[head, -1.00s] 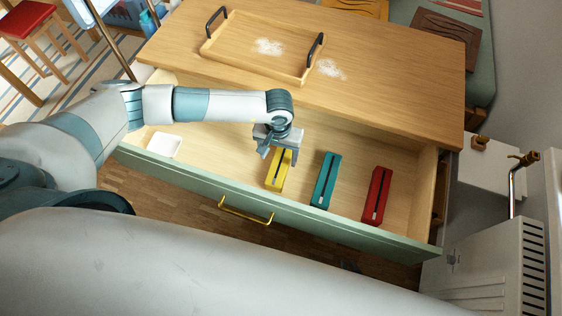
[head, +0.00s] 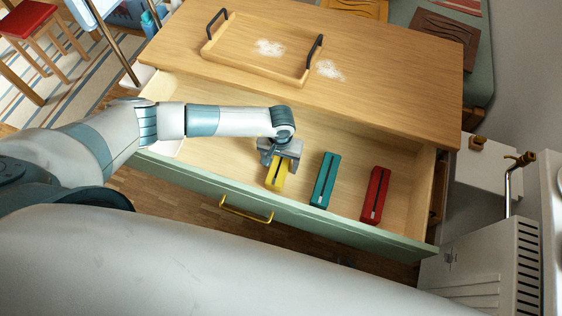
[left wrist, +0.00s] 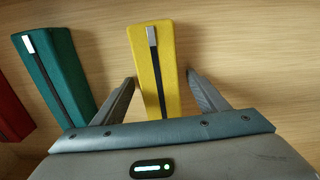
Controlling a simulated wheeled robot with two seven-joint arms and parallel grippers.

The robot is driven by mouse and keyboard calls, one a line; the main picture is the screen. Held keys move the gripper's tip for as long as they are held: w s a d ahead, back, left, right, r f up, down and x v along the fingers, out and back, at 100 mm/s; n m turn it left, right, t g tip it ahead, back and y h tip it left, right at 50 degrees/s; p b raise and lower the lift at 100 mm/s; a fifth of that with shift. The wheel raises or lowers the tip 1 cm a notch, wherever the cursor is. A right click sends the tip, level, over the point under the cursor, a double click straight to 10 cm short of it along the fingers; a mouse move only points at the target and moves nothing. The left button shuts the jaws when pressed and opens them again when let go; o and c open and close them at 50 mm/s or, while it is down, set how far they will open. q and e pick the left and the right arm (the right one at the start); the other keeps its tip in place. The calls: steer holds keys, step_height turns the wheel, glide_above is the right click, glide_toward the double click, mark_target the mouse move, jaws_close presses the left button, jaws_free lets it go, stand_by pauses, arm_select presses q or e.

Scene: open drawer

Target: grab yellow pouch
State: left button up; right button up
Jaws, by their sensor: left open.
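The yellow pouch (head: 276,178), with a dark zip strip along its top, lies in the open drawer. It also shows in the left wrist view (left wrist: 170,78), with a silver zip pull near its far end. My left gripper (head: 273,160) is low over the pouch's far part, which it hides in the head view. In the left wrist view my left gripper (left wrist: 165,88) is open, with one finger on each side of the pouch and gaps between. My right gripper is not in view.
A teal pouch (head: 324,182) and a red pouch (head: 376,194) lie to the right in the drawer. The drawer's green front (head: 310,223) has a yellow handle (head: 246,210). A wooden tray (head: 258,67) sits on the top above.

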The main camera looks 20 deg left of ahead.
mark_target(280, 162)
arm_select(q)
steer(key=c, duration=1.2)
steer(key=shift+c, duration=0.2)
arm_select(e)
steer(key=shift+d, duration=0.1)
arm_select(q)
steer(key=shift+r, duration=0.1)
